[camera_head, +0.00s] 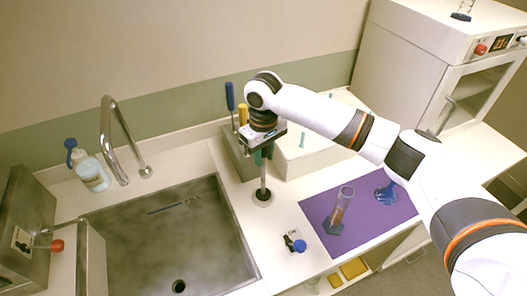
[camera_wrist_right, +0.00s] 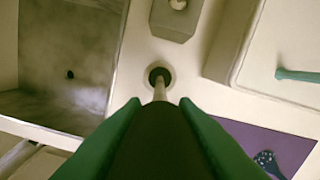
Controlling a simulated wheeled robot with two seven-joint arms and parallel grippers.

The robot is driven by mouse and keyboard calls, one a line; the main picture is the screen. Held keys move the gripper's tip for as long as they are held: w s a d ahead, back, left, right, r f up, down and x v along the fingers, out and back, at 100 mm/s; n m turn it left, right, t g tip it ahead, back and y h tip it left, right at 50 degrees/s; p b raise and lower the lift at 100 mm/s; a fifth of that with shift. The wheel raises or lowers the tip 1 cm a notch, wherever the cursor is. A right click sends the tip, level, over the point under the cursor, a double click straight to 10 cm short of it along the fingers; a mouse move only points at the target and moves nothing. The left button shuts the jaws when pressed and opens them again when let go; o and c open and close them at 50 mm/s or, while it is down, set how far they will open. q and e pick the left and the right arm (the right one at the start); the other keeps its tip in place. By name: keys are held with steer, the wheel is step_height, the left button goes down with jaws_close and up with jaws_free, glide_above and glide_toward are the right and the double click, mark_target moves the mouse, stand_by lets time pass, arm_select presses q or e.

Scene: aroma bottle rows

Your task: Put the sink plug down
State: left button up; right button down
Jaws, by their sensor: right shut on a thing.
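The sink plug (camera_head: 263,195) has a dark round base and a thin pale upright stem. It is over the white counter just right of the sink; I cannot tell whether its base touches the counter. My right gripper (camera_head: 263,155) points down and is shut on the top of the plug. In the right wrist view the plug's dark base (camera_wrist_right: 160,76) shows beyond the green fingers (camera_wrist_right: 160,115), with a dark part between them. The steel sink (camera_head: 215,245) has an open dark drain (camera_head: 179,286). My left gripper is not in view.
A grey holder (camera_head: 236,157) with screwdrivers and a white box (camera_head: 318,150) stand behind the plug. A purple mat (camera_head: 318,207) with a glass cylinder (camera_head: 342,203) and a blue-based item (camera_head: 386,193) lies right. A blue-knobbed valve (camera_head: 297,243) stands in front. A faucet (camera_head: 108,140) rises behind the sink.

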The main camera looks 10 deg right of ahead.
steer(key=c, duration=1.1)
jaws_free()
steer(key=shift+f, duration=0.1)
steer(key=shift+c, duration=0.2)
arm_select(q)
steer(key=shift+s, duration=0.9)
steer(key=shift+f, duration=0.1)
arm_select(e)
steer(key=shift+r, duration=0.3)
step_height(320, 180, up, 10)
steer(key=b, duration=0.3)
steer(key=shift+r, duration=0.85)
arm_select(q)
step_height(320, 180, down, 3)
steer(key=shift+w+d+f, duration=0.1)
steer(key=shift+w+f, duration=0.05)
